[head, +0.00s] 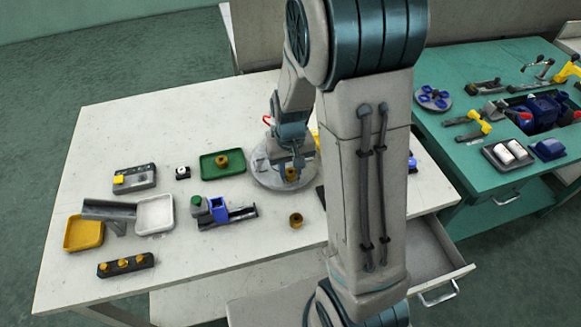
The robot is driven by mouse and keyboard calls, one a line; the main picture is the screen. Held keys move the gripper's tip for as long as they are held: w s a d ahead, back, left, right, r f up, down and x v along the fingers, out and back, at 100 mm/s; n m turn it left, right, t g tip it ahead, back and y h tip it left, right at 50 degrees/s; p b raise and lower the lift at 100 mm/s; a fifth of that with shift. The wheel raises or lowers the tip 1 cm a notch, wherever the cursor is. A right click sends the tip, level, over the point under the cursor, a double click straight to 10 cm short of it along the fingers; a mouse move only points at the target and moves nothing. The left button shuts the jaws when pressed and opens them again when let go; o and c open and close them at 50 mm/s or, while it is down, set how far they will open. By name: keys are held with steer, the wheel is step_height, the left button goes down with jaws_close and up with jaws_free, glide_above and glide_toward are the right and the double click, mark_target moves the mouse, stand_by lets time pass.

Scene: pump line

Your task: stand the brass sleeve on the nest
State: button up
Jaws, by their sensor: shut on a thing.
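My gripper (288,173) points down over a round grey plate (264,181) near the middle right of the white table. It is shut on a small brass sleeve (292,175), which shows between the fingertips. I cannot tell whether the sleeve touches the plate or hangs just above it. A second brass piece (296,220) stands on the bare table in front of the plate. A third brass piece (221,161) is in the green tray (208,174) to the left. I cannot make out the nest for certain; my arm hides part of the plate.
A blue and grey fixture (228,214) lies left of the loose brass piece. A white tray (155,214), yellow tray (82,233) and dark block with brass knobs (125,265) sit at the left. An open drawer (425,260) juts out at the right. A green bench (465,130) stands beyond.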

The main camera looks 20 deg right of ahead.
stand_by(0.3)
steer(key=o, duration=1.5)
steer(key=shift+f, duration=0.1)
steer(key=shift+r+p, duration=2.6)
steer(key=shift+r, duration=1)
steer(key=s+r+t, duration=0.3)
steer(key=s+r, duration=1.1)
steer(key=r, duration=0.1)
steer(key=shift+s, duration=0.25)
